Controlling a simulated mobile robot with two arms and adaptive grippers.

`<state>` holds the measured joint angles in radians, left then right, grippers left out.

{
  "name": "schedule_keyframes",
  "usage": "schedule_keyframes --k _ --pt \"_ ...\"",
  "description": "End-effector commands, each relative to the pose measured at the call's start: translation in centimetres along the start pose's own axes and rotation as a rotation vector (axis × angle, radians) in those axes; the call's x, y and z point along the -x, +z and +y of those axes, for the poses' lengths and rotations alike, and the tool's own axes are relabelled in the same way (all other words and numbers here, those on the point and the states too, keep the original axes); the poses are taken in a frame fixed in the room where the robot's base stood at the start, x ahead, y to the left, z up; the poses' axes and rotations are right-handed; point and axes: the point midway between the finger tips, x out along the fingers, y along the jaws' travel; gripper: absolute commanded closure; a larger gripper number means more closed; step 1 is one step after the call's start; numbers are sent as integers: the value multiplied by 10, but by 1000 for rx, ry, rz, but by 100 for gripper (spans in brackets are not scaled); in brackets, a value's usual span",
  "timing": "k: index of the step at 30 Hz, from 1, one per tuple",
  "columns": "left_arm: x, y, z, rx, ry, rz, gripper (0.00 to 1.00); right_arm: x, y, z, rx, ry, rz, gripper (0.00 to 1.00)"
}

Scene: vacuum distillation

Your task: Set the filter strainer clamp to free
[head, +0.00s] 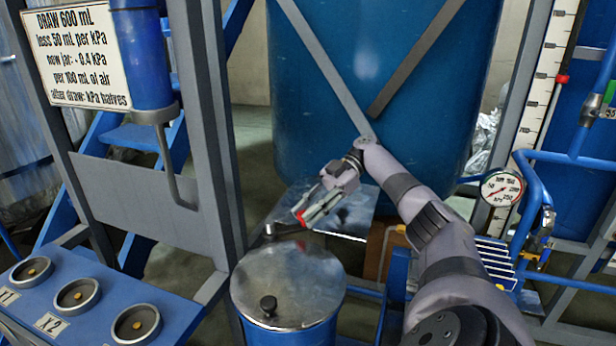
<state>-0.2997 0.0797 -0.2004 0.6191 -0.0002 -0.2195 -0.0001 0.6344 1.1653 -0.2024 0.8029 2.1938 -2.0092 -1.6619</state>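A blue drum-shaped vessel (290,333) with a round metal lid (290,272) stands at the lower middle. A small black knob (268,304) sits on the lid's near side. A dark lever (284,228) shows just behind the lid's far rim; it may be the strainer clamp, but no label on it can be read. My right gripper (303,218) reaches in from the right, with its fingertips at the lever's right end. Whether the fingers touch or grip the lever cannot be told. My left gripper is out of view.
A grey upright post (207,130) stands left of the lid. A blue panel (60,300) with several round dark knobs is at the lower left. A large blue tank (400,90) fills the back. A pressure gauge (502,188) and blue pipes are at the right.

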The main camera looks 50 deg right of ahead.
Motion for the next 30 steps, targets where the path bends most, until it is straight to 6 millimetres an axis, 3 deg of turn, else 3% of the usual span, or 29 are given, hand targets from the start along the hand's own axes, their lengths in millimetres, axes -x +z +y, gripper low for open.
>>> schedule_keyframes --k 7,18,30 --pt "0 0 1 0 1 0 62 0 0 0 -2 -1 -2 58" --pt "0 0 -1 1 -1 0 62 2 -2 0 -4 -1 -4 57" --pt "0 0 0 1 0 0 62 29 -66 0 1 1 -4 57"
